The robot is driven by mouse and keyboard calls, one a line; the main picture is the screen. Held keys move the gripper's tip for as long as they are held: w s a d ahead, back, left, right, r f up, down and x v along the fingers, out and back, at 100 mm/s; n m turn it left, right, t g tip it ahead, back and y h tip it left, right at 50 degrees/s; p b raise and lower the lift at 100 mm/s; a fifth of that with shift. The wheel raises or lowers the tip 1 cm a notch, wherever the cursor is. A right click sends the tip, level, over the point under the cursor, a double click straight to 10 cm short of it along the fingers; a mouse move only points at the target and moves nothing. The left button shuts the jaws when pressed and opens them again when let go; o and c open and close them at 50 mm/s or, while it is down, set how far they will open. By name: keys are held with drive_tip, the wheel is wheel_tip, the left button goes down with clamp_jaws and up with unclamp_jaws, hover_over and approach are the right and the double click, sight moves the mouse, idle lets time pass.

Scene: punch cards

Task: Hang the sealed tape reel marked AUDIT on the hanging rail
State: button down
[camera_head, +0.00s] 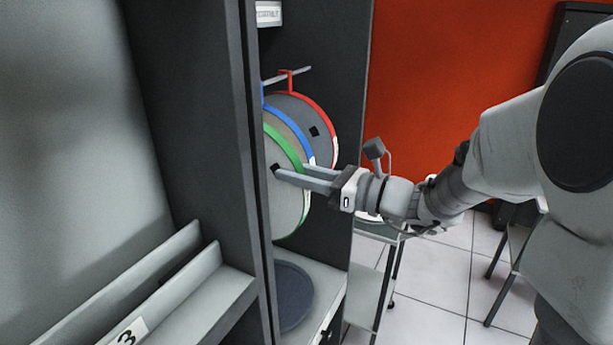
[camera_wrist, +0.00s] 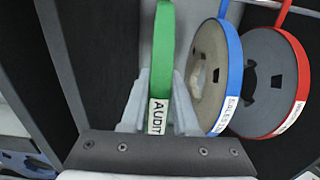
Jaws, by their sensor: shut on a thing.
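The green-rimmed reel (camera_head: 286,205) stands upright inside the dark cabinet, the nearest of three reels. Its white label reads AUDIT in the wrist view (camera_wrist: 159,116). My gripper (camera_head: 292,173) is shut on this reel, with one finger on each side of its rim in the wrist view (camera_wrist: 162,80). The hanging rail (camera_head: 300,74) is a thin bar high in the cabinet. The cabinet's front post hides its near part. The green reel's top is out of the wrist view, and I cannot tell whether it touches the rail.
A blue-rimmed reel (camera_wrist: 234,75) and a red-rimmed reel (camera_wrist: 303,75) hang right of the green one, close together. A dark disc (camera_head: 294,300) lies on the cabinet floor below. The cabinet's front post (camera_head: 258,170) stands close left of the reels. A shelf unit (camera_head: 205,295) is further left.

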drive_tip(key=shift+x, duration=1.95)
drive_tip(key=shift+a+f+b, duration=0.1)
drive_tip(key=shift+b, duration=0.25)
drive_tip(key=shift+f+b, duration=0.35)
drive_tip(key=shift+f, duration=0.05)
